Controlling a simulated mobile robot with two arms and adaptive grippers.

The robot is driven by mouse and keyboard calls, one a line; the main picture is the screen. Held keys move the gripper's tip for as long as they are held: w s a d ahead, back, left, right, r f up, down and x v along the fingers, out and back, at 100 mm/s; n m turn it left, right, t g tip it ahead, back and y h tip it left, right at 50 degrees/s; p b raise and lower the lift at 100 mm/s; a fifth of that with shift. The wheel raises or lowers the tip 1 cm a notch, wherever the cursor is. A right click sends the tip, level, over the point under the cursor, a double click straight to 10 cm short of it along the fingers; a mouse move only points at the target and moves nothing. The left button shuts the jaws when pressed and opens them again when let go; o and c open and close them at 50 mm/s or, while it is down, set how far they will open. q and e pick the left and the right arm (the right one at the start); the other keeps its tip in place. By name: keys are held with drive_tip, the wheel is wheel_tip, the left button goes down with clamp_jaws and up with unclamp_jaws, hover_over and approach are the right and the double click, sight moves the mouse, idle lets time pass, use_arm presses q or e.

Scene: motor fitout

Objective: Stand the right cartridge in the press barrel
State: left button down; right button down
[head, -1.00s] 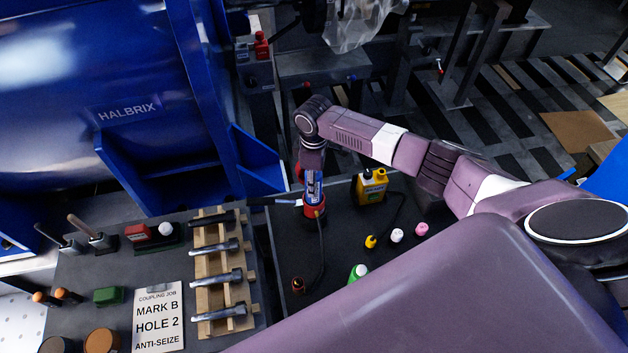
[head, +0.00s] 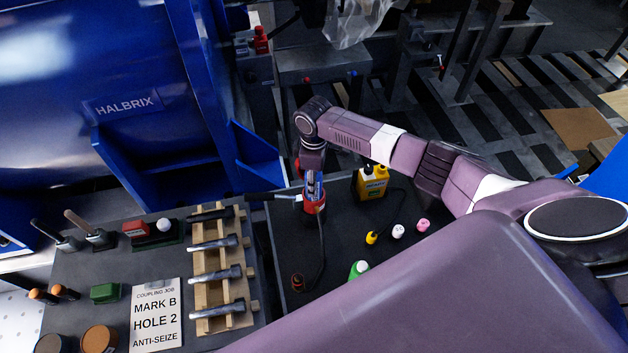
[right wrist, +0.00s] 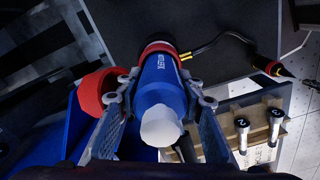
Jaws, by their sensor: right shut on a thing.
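My right gripper (right wrist: 160,101) is shut around a blue cartridge (right wrist: 164,78) with a white end (right wrist: 161,126) toward the wrist camera. In the head view the blue labelled cartridge (head: 312,187) is upright below my right gripper (head: 312,172). Its lower end is at the red press barrel (head: 315,208), which shows in the right wrist view as a red ring (right wrist: 158,47) around the cartridge's far end. How deep it sits inside cannot be told. A second red round part (right wrist: 98,91) is beside the left finger. My left gripper is not in view.
A yellow container (head: 371,183) stands right of the press, with small yellow, white and pink bottles in front. A dark hose (head: 322,245) curves across the mat. A wooden rack of bolts (head: 225,268) and a job card (head: 156,315) lie left. A blue machine (head: 125,105) rises behind.

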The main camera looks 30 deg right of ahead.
drive_tip(key=shift+f+b, duration=1.1)
drive_tip(key=shift+f, duration=0.55)
drive_tip(key=c, duration=1.2)
unclamp_jaws()
drive_tip(key=shift+r, duration=0.1)
drive_tip(key=shift+c, duration=0.2)
wheel_tip(320, 180, up, 12)
drive_tip(key=shift+f, duration=0.1)
